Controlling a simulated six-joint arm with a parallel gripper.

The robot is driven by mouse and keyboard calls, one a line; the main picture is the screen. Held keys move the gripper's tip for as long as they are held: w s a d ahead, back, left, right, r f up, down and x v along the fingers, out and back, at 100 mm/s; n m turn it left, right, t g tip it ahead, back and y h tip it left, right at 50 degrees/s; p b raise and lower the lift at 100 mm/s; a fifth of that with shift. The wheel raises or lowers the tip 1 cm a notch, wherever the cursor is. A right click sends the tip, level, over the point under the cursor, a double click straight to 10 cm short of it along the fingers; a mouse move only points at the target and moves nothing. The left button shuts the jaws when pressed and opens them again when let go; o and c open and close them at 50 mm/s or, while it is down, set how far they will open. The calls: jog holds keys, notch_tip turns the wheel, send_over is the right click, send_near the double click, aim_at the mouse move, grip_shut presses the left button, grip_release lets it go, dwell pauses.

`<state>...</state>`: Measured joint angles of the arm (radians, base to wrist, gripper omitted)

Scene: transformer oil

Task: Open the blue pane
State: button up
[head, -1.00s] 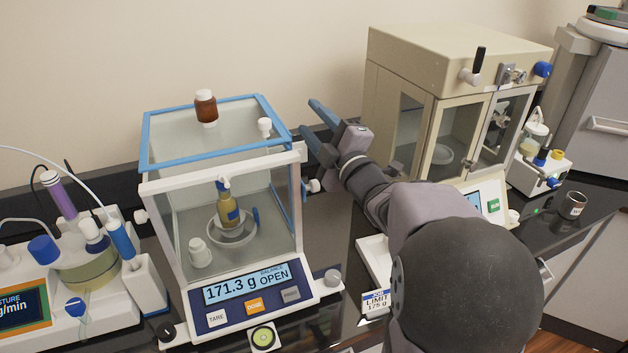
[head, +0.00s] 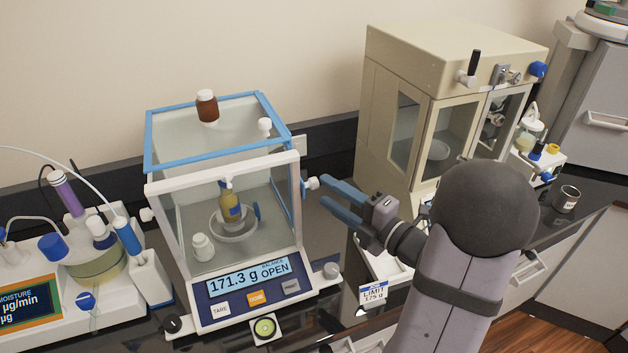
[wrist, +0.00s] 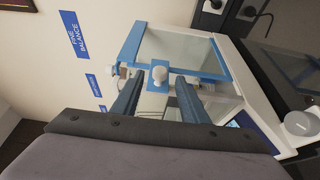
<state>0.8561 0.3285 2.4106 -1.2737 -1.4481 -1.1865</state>
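The balance's draft shield has a blue-framed top pane (head: 222,135) and a blue-edged right side pane (head: 292,196). A white knob (head: 312,183) sticks out from the right side; it also shows in the wrist view (wrist: 159,74). My gripper (head: 323,191) is right of the shield, its two blue fingers spread and pointing at the knob. In the wrist view, the knob lies beyond and between the open fingertips (wrist: 147,78), and nothing is held. A bottle of yellow oil (head: 231,203) stands in the dish inside. The display reads 171.3 g, BALANCE OPEN.
A brown bottle (head: 207,106) and a small white knob (head: 265,126) are on the shield's top. A moisture titrator (head: 88,262) stands left. A beige cabinet (head: 405,110) stands behind my arm. A limit sign (head: 373,294) is in front of it.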

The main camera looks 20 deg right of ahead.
aim_at(318, 186)
jog(key=p+x, duration=0.2)
jog(key=x, duration=0.2)
jog(key=shift+w+r, duration=0.1)
jog(key=shift+w, duration=0.1)
jog(key=shift+w+a, duration=0.3)
jog(key=shift+w, duration=0.3)
jog(key=shift+c, duration=0.2)
grip_shut()
